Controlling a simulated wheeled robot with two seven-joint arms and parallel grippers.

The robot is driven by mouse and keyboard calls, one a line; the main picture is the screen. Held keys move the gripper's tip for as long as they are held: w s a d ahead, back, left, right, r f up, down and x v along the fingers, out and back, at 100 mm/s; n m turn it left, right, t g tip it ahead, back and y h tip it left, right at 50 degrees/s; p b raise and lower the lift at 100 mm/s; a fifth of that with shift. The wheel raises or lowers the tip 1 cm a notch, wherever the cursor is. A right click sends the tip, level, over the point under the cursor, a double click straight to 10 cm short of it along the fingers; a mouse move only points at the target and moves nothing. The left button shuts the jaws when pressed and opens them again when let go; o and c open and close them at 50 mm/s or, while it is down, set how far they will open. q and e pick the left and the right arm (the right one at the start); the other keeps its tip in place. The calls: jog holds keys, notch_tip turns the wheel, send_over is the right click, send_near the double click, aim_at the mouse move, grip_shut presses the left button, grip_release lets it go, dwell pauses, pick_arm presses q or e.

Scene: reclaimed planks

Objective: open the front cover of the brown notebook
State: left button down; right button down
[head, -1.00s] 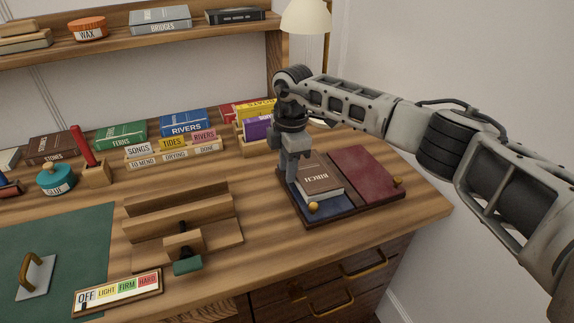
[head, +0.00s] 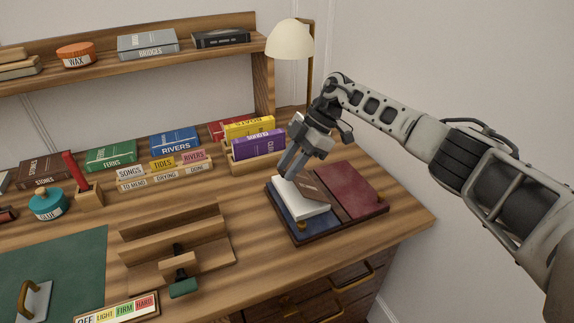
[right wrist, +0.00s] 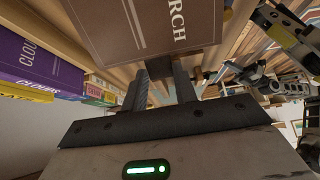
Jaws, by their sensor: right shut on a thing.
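The brown notebook (head: 309,186) lies on the blue left half of a two-panel board (head: 336,233). Its brown front cover is lifted and tilted up toward the right, and the white pages (head: 299,199) show beneath it on the left. My right gripper (head: 290,170) is shut on the cover's far left part. In the right wrist view the brown cover (right wrist: 145,25) with the letters "RCH" stands at the fingertips (right wrist: 160,75). The pinched edge itself is hard to make out.
The board's red right half (head: 350,182) is bare. A holder with a purple book (head: 258,144) and a yellow book (head: 249,127) stands behind the notebook, close to my gripper. A lamp (head: 290,42) is behind.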

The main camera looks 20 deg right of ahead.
dwell(0.4)
jog(key=c, duration=1.1)
grip_release()
jog(key=shift+r, duration=0.1)
jog(key=b+v, duration=0.1)
jog(key=v, duration=1.4)
jog(key=shift+d+r, duration=0.25)
jog(key=shift+d, duration=0.1)
